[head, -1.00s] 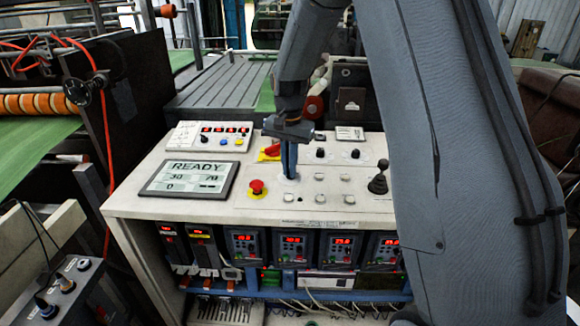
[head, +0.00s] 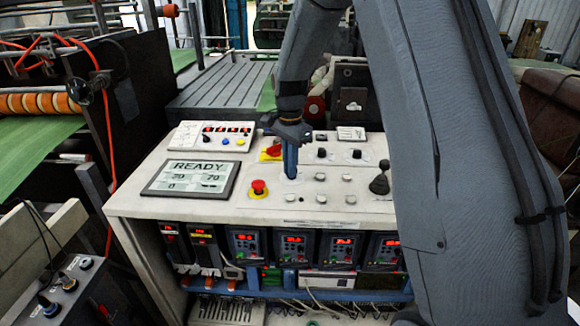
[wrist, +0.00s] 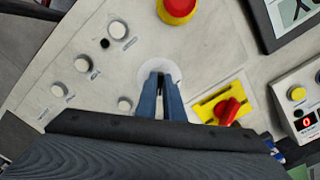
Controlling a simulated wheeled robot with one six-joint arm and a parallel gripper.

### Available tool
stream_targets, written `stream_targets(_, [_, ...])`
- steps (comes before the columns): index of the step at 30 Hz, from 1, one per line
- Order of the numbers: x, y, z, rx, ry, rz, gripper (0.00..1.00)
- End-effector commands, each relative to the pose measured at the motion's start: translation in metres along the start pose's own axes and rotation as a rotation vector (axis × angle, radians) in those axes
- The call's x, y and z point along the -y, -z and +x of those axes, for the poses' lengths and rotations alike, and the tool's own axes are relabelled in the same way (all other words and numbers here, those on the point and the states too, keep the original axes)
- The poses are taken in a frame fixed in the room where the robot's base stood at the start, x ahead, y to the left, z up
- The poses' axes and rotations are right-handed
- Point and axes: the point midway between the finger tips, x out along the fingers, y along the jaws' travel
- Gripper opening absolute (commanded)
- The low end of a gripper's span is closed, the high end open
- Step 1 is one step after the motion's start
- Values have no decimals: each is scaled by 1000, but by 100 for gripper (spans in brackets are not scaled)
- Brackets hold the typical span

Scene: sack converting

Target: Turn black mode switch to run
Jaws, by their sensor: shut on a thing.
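My gripper (head: 291,176) points down onto the white control panel (head: 225,212). In the wrist view its two blue fingers (wrist: 160,88) are close together over a round white plate (wrist: 150,69). They are shut on the black mode switch (wrist: 160,80), of which only a dark sliver shows between them. The fingers hide the rest of it, so I cannot read its setting. The display (head: 190,178) on the panel reads READY.
A red emergency button (head: 258,187) stands just left of my fingers. A red rotary switch on a yellow plate (head: 268,156) is close behind. Several white buttons and a black joystick (head: 380,180) lie to the right.

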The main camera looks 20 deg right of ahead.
Motion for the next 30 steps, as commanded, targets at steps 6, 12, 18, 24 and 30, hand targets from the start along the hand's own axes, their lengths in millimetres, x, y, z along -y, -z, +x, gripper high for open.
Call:
stream_targets(6, [2, 1, -2, -2, 5, 1, 0])
stream_targets(12, [1, 0, -1, -1, 3, 1, 27])
stream_targets(18, [1, 0, -1, -1, 2, 0, 27])
stream_targets(24, [2, 1, -19, -2, 6, 0, 27])
stream_targets(30, [2, 0, -52, -2, 6, 0, 27])
